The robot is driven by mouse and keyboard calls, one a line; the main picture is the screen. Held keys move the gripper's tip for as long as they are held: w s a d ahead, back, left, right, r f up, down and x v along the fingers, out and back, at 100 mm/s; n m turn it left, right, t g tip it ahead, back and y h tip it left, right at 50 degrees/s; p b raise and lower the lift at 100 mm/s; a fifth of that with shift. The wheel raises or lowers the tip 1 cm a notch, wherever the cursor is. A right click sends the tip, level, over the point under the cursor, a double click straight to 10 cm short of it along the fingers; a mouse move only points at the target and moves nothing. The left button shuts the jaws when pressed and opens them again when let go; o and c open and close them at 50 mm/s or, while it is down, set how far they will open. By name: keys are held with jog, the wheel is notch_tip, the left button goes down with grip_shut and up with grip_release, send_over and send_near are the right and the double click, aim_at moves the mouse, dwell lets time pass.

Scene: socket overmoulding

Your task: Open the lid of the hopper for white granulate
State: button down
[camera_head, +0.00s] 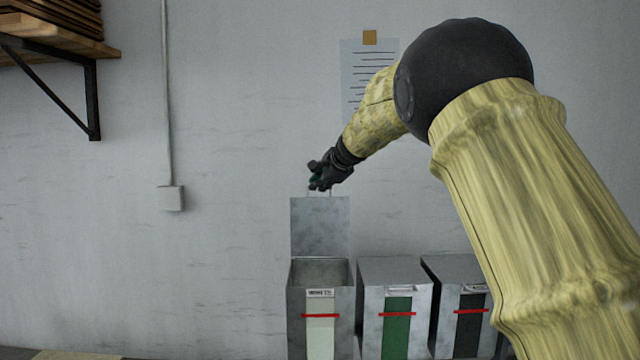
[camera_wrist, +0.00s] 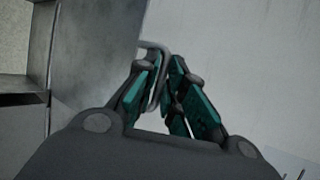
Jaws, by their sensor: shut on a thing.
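The hopper for white granulate (camera_head: 342,318) is the leftmost grey metal box in the head view, with a white front strip and a red line. Its lid (camera_head: 320,228) stands upright at the back edge, and the box mouth is open at the top. My gripper (camera_head: 320,184) is at the lid's upper edge, shut on the thin metal handle. In the wrist view, my gripper (camera_wrist: 168,84) has its green-padded fingers closed around the bent handle (camera_wrist: 150,46) beside the lid (camera_wrist: 95,50). The contents of the hopper are not clearly visible.
To the right stand a hopper with a green strip (camera_head: 396,325) and one with a dark strip (camera_head: 468,322), both lidded shut. My arm partly covers the right side. A wooden shelf (camera_head: 50,45) hangs upper left. A wall box (camera_head: 171,198) and paper sheet (camera_head: 362,75) are behind.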

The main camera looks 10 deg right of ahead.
jog(key=shift+a+f+g, duration=0.15)
jog(key=shift+f+g, duration=0.15)
jog(key=shift+f, duration=0.5)
jog(key=c, duration=1.7)
grip_release()
jog(key=shift+o, duration=0.7)
jog(key=shift+w, duration=0.3)
jog(key=shift+r, duration=0.1)
jog(key=shift+r, duration=0.25)
jog(key=shift+s+r, duration=0.1)
jog(key=v, duration=1.1)
jog(key=shift+s, duration=0.35)
